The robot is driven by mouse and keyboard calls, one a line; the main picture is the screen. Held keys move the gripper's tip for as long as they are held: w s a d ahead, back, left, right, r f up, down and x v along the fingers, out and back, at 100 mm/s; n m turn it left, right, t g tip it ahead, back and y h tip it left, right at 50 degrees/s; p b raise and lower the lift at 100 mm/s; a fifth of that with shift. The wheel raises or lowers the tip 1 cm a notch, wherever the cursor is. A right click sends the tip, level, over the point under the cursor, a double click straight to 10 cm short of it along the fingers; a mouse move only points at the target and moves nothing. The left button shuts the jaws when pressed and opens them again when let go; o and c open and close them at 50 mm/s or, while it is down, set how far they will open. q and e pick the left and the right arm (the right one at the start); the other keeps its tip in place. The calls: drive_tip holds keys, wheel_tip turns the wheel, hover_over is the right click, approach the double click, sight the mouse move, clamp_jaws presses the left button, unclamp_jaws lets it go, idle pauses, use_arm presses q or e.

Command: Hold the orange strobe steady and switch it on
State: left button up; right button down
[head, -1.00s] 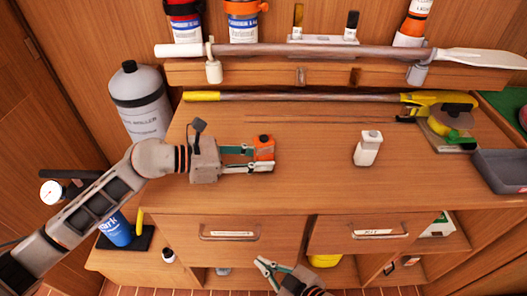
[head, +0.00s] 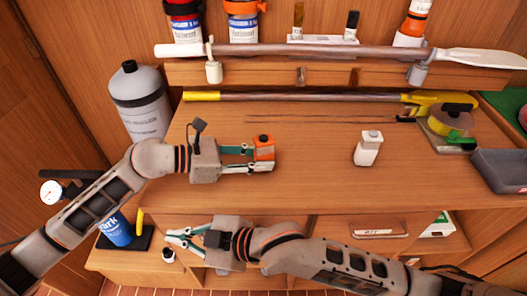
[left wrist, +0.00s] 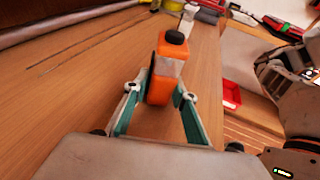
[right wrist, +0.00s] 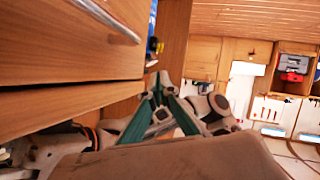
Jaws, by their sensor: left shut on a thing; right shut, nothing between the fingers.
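The orange strobe (head: 264,152) stands upright on the worktop, with a black button on top. My left gripper (head: 262,157) is shut on it. In the left wrist view the strobe (left wrist: 167,72) sits between the two fingers, with its black button (left wrist: 175,37) uncovered and a pale band on its body. My right gripper (head: 172,238) is shut and empty, in front of the drawers and below the worktop edge, pointing left. In the right wrist view its fingertips (right wrist: 159,80) come together beside a drawer front.
A white bottle-like thing (head: 368,148) stands on the worktop to the right. A yellow-ended pole (head: 300,97) lies along the back. A grey tray (head: 501,170) is at the right edge. The drawer front (right wrist: 60,50) is close to my right gripper.

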wheel_tip(320, 180, up, 11)
drive_tip(key=w+a+m+y, duration=0.2)
drive_tip(key=w+y, duration=0.1)
wheel_tip(320, 180, up, 15)
drive_tip(key=t+h, duration=0.3)
drive_tip(key=h, duration=0.7)
hover_over(266, 139)
drive_tip(key=shift+n, duration=0.3)
drive_tip(key=shift+f, duration=4.2)
drive_tip(key=shift+f, duration=0.1)
